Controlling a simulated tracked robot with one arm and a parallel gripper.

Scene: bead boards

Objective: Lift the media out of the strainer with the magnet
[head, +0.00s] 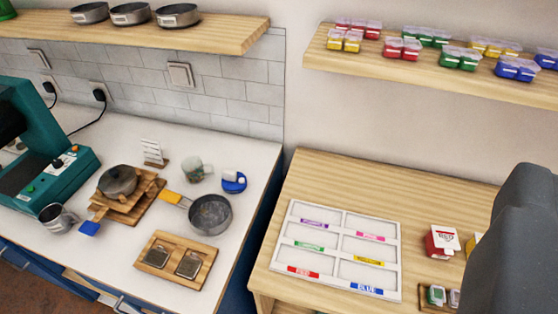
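A round metal strainer (210,215) with a yellow handle (171,197) sits on the white counter near its right edge. Its inside looks grey; I cannot make out separate media in it. A small blue and white object (234,181) stands just behind the strainer, apart from it; it may be the magnet, but I cannot tell for sure. A large dark grey part of my gripper or arm (523,245) fills the lower right edge. No fingertips show, and I see nothing held.
A pot (117,181) on wooden boards, a metal cup (57,218), a glass mug (194,170) and a teal machine (48,160) stand left. A wooden tray (174,279) lies in front. The right table holds a labelled white tray (340,232) and red-white box (442,241). Shelves hang above.

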